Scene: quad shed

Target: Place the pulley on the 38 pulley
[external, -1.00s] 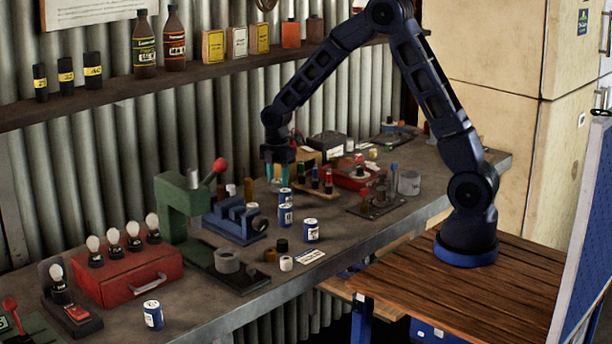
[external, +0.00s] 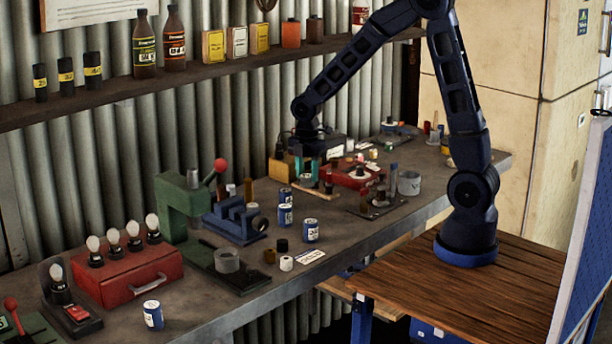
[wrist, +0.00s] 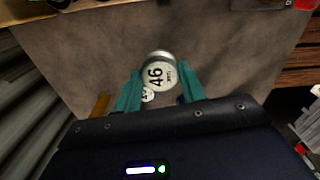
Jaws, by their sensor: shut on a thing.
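My gripper (external: 307,172) has teal fingers and is over the back half of the bench, beside the red tray. In the wrist view the fingers (wrist: 160,82) are shut on a grey round pulley (wrist: 160,75) with a white face marked 46. In the external view the held pulley (external: 306,179) is a small grey shape between the fingertips. A smaller white round label (wrist: 147,95) shows partly behind it in the wrist view; its number is hidden. I cannot read a 38 on any pulley.
A wooden rack (external: 321,191) is just below my gripper. The red tray (external: 343,180) with round parts is to its right, with a grey pot (external: 409,183) beyond. The front-left bench has bare room.

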